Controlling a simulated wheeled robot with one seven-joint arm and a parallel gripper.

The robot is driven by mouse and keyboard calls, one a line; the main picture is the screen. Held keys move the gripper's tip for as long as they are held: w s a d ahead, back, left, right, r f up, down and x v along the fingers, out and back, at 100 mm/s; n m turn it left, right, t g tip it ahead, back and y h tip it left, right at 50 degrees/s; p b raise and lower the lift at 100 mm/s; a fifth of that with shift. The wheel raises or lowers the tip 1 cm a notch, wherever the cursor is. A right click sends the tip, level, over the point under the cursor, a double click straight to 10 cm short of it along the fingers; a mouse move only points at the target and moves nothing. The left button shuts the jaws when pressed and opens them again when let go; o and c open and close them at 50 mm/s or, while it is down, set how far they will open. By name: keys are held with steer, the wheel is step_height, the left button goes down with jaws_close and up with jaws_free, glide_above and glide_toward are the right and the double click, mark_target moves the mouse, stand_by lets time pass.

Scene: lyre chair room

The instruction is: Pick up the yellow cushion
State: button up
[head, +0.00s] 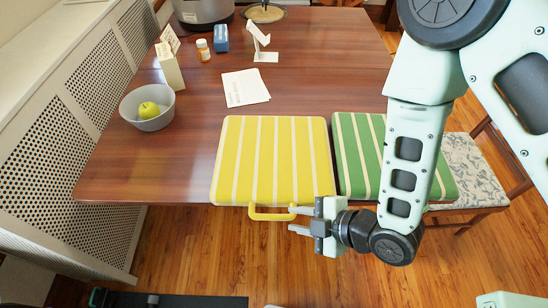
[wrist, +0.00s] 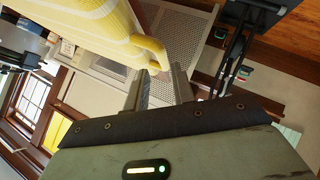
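The yellow cushion (head: 270,160) with white stripes lies flat at the front edge of the wooden table. Its yellow loop handle (head: 270,215) sticks out past the table edge. My gripper (head: 293,219) is at the right end of this handle, fingers pointing left, one finger on each side of the handle's line. In the wrist view, the fingers (wrist: 160,72) are apart, and the handle (wrist: 152,52) is right at their tips, nearer the left finger. Whether they touch it cannot be told. The cushion (wrist: 90,30) fills the upper left there.
A green striped cushion (head: 355,150) lies right beside the yellow one, partly behind my arm. The table (head: 150,180) also holds a grey bowl (head: 140,122) with a green apple (head: 149,110), papers (head: 245,88) and small items. A patterned chair (head: 465,165) stands at the right.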

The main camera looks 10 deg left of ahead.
mark_target(283, 217)
steer(key=p+x, duration=0.1)
steer(key=x, duration=0.4)
steer(key=shift+d+f, duration=0.1)
steer(key=shift+f, duration=0.15)
steer(key=shift+c, duration=0.4)
jaws_close()
stand_by(0.8)
